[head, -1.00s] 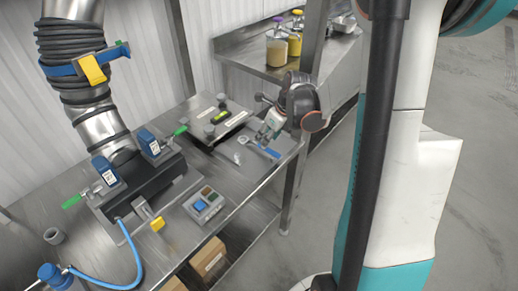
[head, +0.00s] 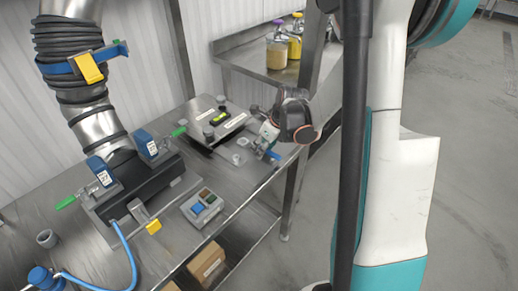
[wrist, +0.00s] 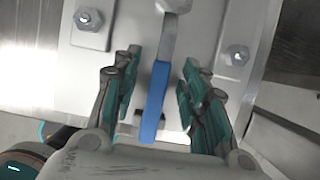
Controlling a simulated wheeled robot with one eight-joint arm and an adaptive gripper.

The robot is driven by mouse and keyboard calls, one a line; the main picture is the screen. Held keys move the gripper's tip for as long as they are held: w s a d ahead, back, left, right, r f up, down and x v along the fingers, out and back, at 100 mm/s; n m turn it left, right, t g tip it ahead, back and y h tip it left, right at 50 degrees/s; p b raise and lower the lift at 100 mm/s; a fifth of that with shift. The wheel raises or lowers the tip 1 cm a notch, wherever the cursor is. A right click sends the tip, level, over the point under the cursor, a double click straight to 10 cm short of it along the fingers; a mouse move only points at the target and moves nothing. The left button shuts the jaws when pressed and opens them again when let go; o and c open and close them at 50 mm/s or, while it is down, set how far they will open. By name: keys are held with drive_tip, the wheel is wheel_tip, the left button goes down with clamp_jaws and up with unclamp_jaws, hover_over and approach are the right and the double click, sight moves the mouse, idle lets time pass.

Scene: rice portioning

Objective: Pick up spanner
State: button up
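The spanner has a blue handle and a flat metal shank. In the wrist view the spanner (wrist: 155,100) runs up the middle of the picture, its handle between my gripper's two green-padded fingers. My gripper (wrist: 160,78) is open, with a gap on each side of the handle. In the head view my gripper (head: 265,146) is low over the right end of the metal table. It hides most of the spanner (head: 274,155); only the blue handle end shows beside the fingers. The spanner's far end is cut off in the wrist view.
A grey button box (head: 202,207) and a black clamp block with blue parts (head: 140,185) stand further left on the table (head: 160,250). Jars (head: 277,50) stand on a shelf behind.

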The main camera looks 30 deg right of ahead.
drive_tip(key=shift+f, duration=0.25)
drive_tip(key=shift+c, duration=0.6)
clamp_jaws()
